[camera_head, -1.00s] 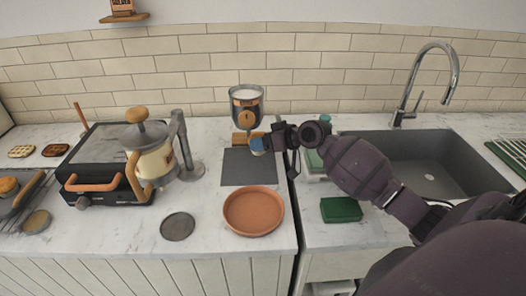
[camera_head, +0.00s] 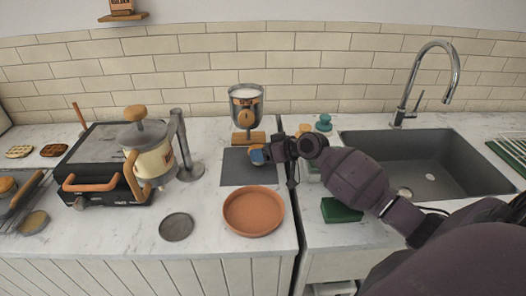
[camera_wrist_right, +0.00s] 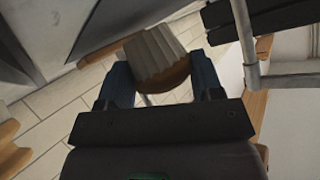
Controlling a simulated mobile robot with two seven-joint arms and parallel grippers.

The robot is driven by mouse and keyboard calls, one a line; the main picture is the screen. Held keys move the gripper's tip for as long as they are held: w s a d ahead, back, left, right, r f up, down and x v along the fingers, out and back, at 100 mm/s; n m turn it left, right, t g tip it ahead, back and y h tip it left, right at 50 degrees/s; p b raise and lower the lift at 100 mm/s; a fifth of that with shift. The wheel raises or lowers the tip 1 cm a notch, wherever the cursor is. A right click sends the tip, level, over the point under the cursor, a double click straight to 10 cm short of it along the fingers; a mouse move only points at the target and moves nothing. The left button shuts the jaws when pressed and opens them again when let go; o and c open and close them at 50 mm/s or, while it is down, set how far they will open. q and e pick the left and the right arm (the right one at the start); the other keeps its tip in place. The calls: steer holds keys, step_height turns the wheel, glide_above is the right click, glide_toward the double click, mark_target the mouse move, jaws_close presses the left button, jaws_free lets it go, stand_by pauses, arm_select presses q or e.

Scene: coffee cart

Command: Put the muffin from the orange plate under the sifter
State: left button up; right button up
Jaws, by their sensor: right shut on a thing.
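The muffin (camera_wrist_right: 158,55), with a pale pleated case and a brown top, is held between the two blue fingers of my right gripper (camera_wrist_right: 160,85). In the head view the right gripper (camera_head: 262,155) is over the dark grey mat, in front of the sifter, with only a little of the muffin showing. The sifter (camera_head: 246,104) is a clear container of white powder with an orange-brown front, above a wooden base (camera_head: 246,138) at the back of the mat. The orange plate (camera_head: 253,212) is empty at the front. My left gripper is out of view.
The grey mat (camera_head: 240,178) is otherwise bare. A cream press pot (camera_head: 153,160) and a black grill (camera_head: 100,165) stand to the left. A dark disc (camera_head: 176,227) lies left of the plate. A green sponge (camera_head: 341,210) and the sink (camera_head: 425,165) are to the right.

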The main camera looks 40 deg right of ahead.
steer(key=shift+f, duration=0.2)
steer(key=o, duration=0.9)
steer(key=shift+s+f, duration=0.1)
steer(key=shift+f, duration=0.05)
steer(key=shift+o, duration=0.2)
steer(key=shift+r, duration=0.25)
steer(key=r+v, duration=0.1)
steer(key=v, duration=1.1)
steer(key=shift+p, duration=0.35)
